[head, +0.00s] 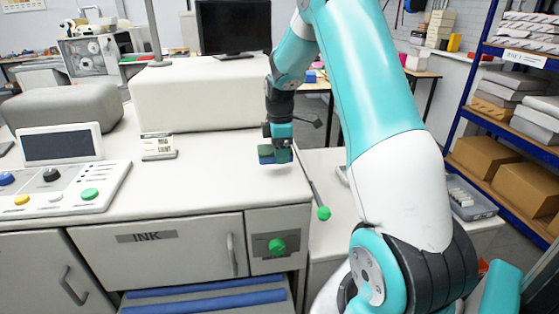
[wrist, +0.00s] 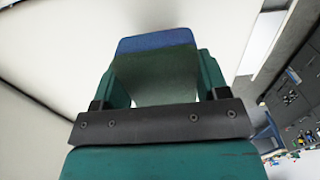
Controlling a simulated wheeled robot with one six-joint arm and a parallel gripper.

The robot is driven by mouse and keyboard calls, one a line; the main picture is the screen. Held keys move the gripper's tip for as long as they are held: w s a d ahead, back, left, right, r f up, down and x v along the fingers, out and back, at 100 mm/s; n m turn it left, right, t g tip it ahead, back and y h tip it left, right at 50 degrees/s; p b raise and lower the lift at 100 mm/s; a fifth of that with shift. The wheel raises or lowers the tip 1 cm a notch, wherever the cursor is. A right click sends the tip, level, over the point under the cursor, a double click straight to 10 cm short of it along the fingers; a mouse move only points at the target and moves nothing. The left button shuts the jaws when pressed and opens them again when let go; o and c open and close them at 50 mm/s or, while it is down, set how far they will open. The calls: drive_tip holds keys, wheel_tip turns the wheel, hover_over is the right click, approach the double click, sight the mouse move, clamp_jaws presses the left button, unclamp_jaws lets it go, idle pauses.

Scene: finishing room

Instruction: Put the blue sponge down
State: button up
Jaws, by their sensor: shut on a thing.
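The blue sponge (head: 266,154) is held in my gripper (head: 283,154) at the right end of the white machine top (head: 215,180). In the wrist view the sponge (wrist: 155,42) shows a blue far edge and a darker greenish face between the two teal fingers of my gripper (wrist: 155,80). The fingers are shut on it from both sides. In the head view the sponge is low over the white top, with a pale patch just below it. I cannot tell whether it touches the surface.
A small label stand (head: 158,147) is left of the sponge. A white raised block (head: 200,98) stands behind it. A control panel (head: 60,175) with coloured buttons is at the left. A green-knobbed lever (head: 323,213) sticks out beyond the right edge. The top's front middle is clear.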

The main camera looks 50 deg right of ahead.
sight(280, 172)
drive_tip(key=shift+f+p, duration=0.5)
drive_tip(key=shift+f, duration=1.75)
drive_tip(key=shift+f, duration=0.1)
drive_tip(key=o, duration=0.9)
